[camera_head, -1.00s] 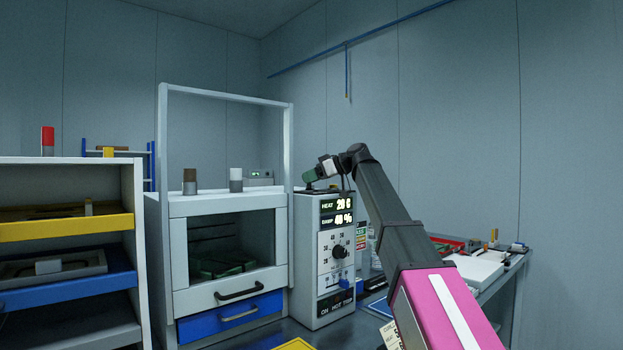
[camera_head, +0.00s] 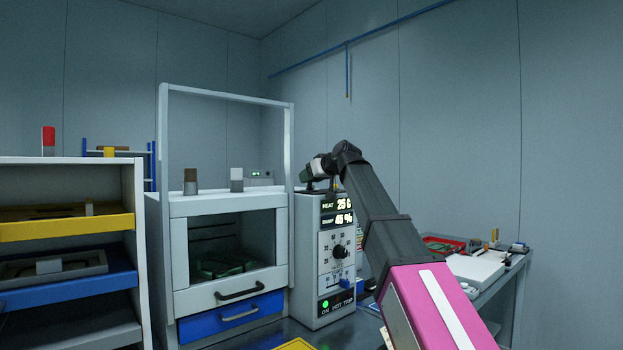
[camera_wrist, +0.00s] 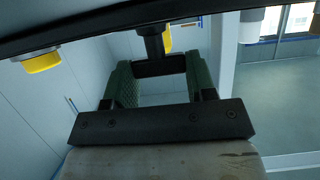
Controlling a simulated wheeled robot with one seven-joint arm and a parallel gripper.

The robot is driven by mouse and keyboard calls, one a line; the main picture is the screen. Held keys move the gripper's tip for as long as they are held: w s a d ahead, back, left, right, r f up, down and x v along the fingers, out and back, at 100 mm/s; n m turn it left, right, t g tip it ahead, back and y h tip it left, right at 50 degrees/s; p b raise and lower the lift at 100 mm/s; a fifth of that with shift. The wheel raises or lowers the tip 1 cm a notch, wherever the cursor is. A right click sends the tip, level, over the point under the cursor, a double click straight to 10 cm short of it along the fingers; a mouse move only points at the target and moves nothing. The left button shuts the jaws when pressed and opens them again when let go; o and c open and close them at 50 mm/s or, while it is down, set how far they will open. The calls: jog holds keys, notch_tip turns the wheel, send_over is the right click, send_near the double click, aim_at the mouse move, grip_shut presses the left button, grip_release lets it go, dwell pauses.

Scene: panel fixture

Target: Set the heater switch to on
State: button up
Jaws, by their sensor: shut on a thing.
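The heater unit (camera_head: 308,245) is a pale upright box with HEAT and DAMP displays, a round black knob (camera_head: 340,252) and a row of lamps marked ON, HOT and TRIP. The ON lamp (camera_head: 325,304) is lit green; HEAT reads about 25 and DAMP 45 %. My gripper (camera_head: 308,184) is at the top of this unit. In the wrist view, the green fingers of my gripper (camera_wrist: 158,72) are shut on a black lever-like part (camera_wrist: 154,42), which I take to be the heater switch. The switch's base and exact angle are hidden in the head view.
A white-framed cabinet (camera_head: 180,240) with a blue drawer (camera_head: 205,323) stands left of the unit. A shelf with a yellow tray (camera_head: 60,227) is at far left. A side table with a red tray (camera_head: 445,243) stands right. Yellow-ended parts (camera_wrist: 42,61) show in the wrist view.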

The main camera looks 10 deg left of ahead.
dwell(0.5)
jog(key=o, duration=0.9)
jog(key=shift+o, duration=0.2)
jog(key=shift+d, duration=0.1)
jog(key=v, duration=1)
jog(key=shift+s+r, duration=0.2)
jog(key=shift+s, duration=0.15)
jog(key=shift+d, duration=0.1)
